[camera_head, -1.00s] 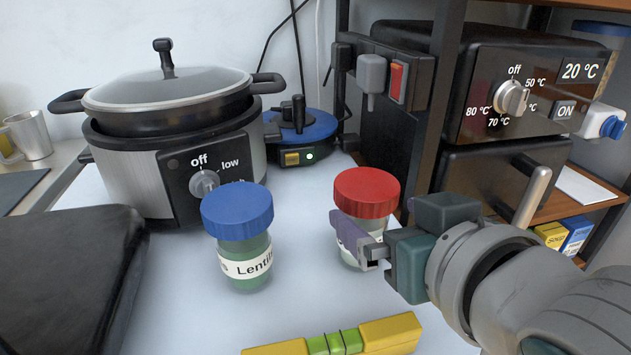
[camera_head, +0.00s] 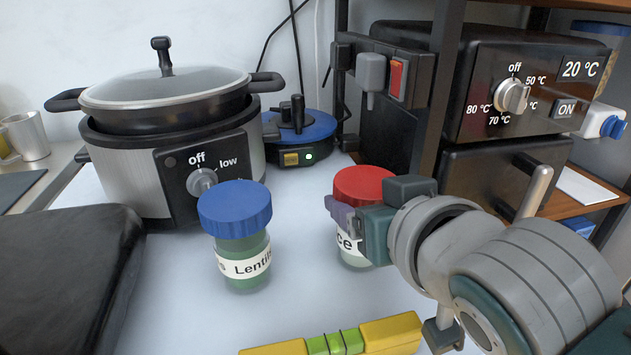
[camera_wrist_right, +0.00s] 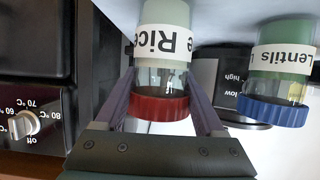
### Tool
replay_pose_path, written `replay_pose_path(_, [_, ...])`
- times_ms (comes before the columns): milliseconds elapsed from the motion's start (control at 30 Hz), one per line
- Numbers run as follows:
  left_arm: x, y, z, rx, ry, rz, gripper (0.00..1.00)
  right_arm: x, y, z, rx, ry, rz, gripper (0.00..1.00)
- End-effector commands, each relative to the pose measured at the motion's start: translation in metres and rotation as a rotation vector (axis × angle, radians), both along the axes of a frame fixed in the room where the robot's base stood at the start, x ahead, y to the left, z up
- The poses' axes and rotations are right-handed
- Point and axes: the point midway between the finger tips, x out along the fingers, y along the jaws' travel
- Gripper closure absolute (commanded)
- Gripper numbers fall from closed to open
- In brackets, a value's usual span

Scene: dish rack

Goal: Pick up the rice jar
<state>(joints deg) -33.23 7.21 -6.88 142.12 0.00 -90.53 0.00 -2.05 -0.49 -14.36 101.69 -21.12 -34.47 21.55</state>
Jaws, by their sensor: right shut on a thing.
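The rice jar (camera_head: 365,188) has a red lid and a white label, and stands upright on the white table right of the lentil jar. In the right wrist view the rice jar (camera_wrist_right: 163,80) appears upside down, with its "Rice" label readable. My right gripper (camera_head: 352,218) is shut on the rice jar just below the lid; in the right wrist view its fingers (camera_wrist_right: 163,104) lie on both sides of the jar. Part of the jar is hidden behind my gripper. My left gripper is not in view.
The lentil jar (camera_head: 238,228) with a blue lid stands close on the left. A slow cooker (camera_head: 130,165) is behind it. A yellow-green object (camera_head: 335,341) lies in front. A black shelf post and an oven (camera_head: 520,90) stand close on the right.

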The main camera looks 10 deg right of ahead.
Motion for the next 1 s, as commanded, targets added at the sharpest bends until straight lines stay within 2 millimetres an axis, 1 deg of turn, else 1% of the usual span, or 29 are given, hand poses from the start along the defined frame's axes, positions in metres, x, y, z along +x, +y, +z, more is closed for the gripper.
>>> replay_pose_path(33, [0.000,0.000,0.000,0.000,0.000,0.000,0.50,0.000,0.000,0.000,0.000,0.000,0.000,0.52])
replay_pose_path(67, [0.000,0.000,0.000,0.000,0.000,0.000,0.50,0.000,0.000,0.000,0.000,0.000,0.000,0.55])
replay_pose_path(467, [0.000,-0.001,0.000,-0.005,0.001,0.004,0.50,0.000,0.000,0.000,-0.001,0.000,0.000,1.00])
replay_pose_path(833, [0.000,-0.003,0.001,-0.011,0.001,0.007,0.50,0.000,0.000,0.002,0.001,-0.004,0.001,1.00])
replay_pose_path(1000, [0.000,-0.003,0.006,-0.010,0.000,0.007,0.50,0.001,0.000,0.014,0.001,-0.006,0.001,1.00])
